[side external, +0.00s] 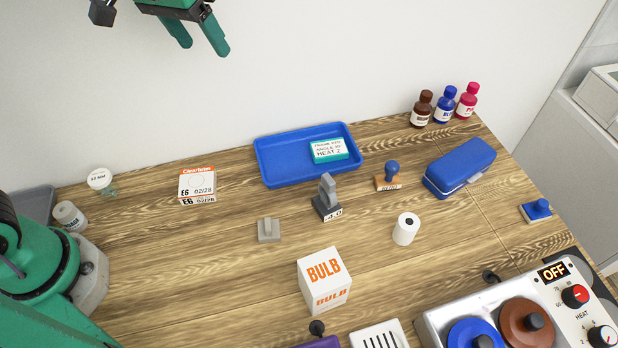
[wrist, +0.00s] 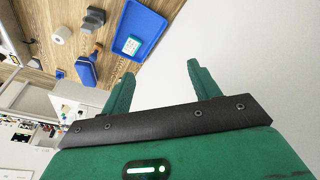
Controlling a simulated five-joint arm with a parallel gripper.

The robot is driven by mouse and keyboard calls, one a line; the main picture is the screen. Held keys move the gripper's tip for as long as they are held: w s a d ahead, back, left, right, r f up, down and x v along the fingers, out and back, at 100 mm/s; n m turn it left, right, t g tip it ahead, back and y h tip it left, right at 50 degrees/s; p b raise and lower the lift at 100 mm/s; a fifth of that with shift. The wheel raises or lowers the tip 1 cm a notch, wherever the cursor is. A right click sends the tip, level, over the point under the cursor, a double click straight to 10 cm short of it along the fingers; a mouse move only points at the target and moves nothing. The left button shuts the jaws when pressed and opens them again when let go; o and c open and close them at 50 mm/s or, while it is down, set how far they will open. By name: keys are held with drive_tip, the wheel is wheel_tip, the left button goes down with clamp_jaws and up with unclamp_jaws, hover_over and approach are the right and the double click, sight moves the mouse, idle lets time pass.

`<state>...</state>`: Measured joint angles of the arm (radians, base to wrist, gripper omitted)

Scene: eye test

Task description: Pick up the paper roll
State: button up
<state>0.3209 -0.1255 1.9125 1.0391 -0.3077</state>
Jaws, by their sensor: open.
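The paper roll (side external: 406,229) is a small white roll standing on the wooden table, right of centre in the side view. In the wrist view the paper roll (wrist: 62,34) shows small at the upper left. My green gripper (side external: 198,48) is high at the top left of the side view, well above and far from the roll. Its two fingers are apart with nothing between them; they also show in the wrist view (wrist: 158,85).
A white BULB box (side external: 325,282), a grey stamp (side external: 327,200) and a wooden stamp (side external: 388,178) stand around the roll. A blue tray (side external: 280,165) holds a teal box (side external: 328,150). A blue case (side external: 459,168) and a hotplate unit (side external: 440,330) are to the right.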

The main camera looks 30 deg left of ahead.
drive_tip(key=w+d+f+g, duration=0.1)
drive_tip(key=w+d, duration=0.2)
drive_tip(key=d, duration=0.2)
drive_tip(key=w+d+f, duration=0.2)
drive_tip(key=w+d, duration=0.1)
drive_tip(key=d, duration=0.3)
drive_tip(key=g+y, duration=0.1)
drive_tip(key=g, duration=0.1)
hover_over(409, 221)
drive_tip(key=f, duration=1.7)
drive_tip(key=shift+w+a+f, duration=0.1)
drive_tip(key=shift+w+f, duration=0.1)
drive_tip(key=shift+f, duration=0.2)
drive_tip(key=shift+s+f, duration=0.1)
drive_tip(key=shift+f, duration=1.35)
drive_tip(key=shift+s+f, duration=0.1)
drive_tip(key=shift+f, duration=2.5)
